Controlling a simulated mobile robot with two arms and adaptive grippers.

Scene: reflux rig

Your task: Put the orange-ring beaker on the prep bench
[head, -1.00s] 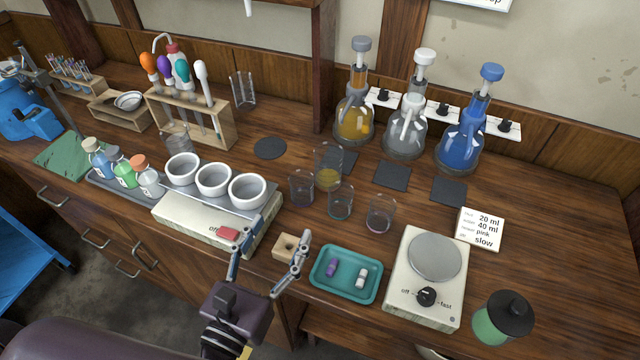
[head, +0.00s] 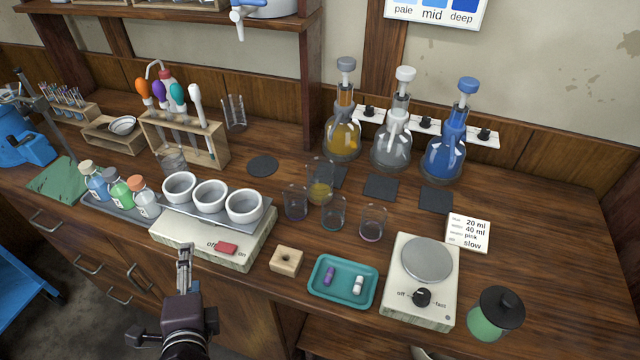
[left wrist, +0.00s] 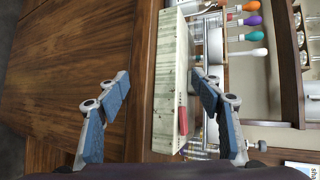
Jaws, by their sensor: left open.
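Several clear glass beakers stand together on the wooden bench in the head view. A taller beaker (head: 320,182) holds yellow-orange liquid at the back. Smaller ones stand in front: a left beaker (head: 296,203), a middle beaker (head: 333,212) and a right beaker (head: 373,222). I cannot make out which carries an orange ring. My left gripper (head: 184,256) is open and empty, in front of the heating unit (head: 205,243), left of and apart from the beakers. In the left wrist view my gripper (left wrist: 160,80) has its fingers spread before the heater's side. My right gripper is not in view.
A wooden block (head: 286,261), teal tray (head: 343,282), stirrer plate (head: 420,290) and green jar (head: 496,315) line the front edge. White bowls (head: 244,206) sit on the heater. Stoppered flasks (head: 391,145) stand behind dark mats (head: 381,187). Bench right of the mats is mostly clear.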

